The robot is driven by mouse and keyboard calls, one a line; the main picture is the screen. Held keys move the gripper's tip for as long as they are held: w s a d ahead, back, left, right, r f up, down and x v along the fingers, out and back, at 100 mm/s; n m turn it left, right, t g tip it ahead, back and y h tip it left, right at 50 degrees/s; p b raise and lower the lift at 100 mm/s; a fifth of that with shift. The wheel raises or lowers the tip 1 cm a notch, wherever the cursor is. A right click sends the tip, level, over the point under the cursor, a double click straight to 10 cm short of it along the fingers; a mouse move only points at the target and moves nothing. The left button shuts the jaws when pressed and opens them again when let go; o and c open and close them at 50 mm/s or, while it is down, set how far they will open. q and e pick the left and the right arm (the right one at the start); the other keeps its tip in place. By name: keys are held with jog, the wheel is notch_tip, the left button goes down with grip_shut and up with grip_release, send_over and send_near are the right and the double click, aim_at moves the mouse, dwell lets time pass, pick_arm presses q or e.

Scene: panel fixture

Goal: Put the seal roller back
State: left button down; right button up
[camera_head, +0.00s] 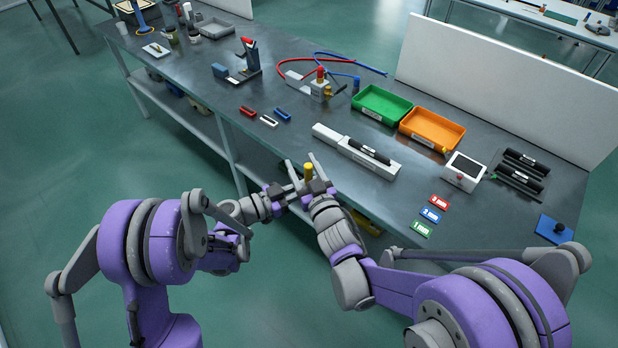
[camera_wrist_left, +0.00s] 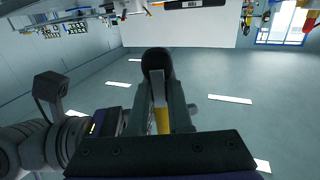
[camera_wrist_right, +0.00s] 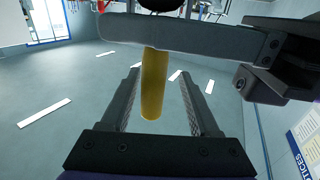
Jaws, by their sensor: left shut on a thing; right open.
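A seal roller with a yellow handle (camera_head: 308,173) is held in the air off the table's front edge. My left gripper (camera_head: 294,182) is shut on it. In the left wrist view its black round end (camera_wrist_left: 156,62) shows beyond the fingers, with the yellow handle (camera_wrist_left: 161,121) between them. My right gripper (camera_head: 316,178) is open beside the left one. In the right wrist view the yellow handle (camera_wrist_right: 154,85) stands between its spread fingers, apart from both, and a left gripper finger crosses in front near the top.
The grey table (camera_head: 300,143) carries a white fixture with a black cylinder (camera_head: 370,152), a green tray (camera_head: 361,115), an orange tray (camera_head: 409,138), a white box (camera_head: 464,172), a black two-bar rack (camera_head: 515,190) and a blue plate (camera_head: 545,228). A white panel (camera_head: 490,80) stands behind.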

jog(key=shift+w+a, duration=0.3)
jog(key=shift+w, duration=0.3)
jog(key=c, duration=0.8)
jog(key=shift+s+a, duration=0.1)
grip_shut()
pick_arm(q)
jog(key=c, duration=0.8)
grip_release()
jog(key=shift+o, duration=0.2)
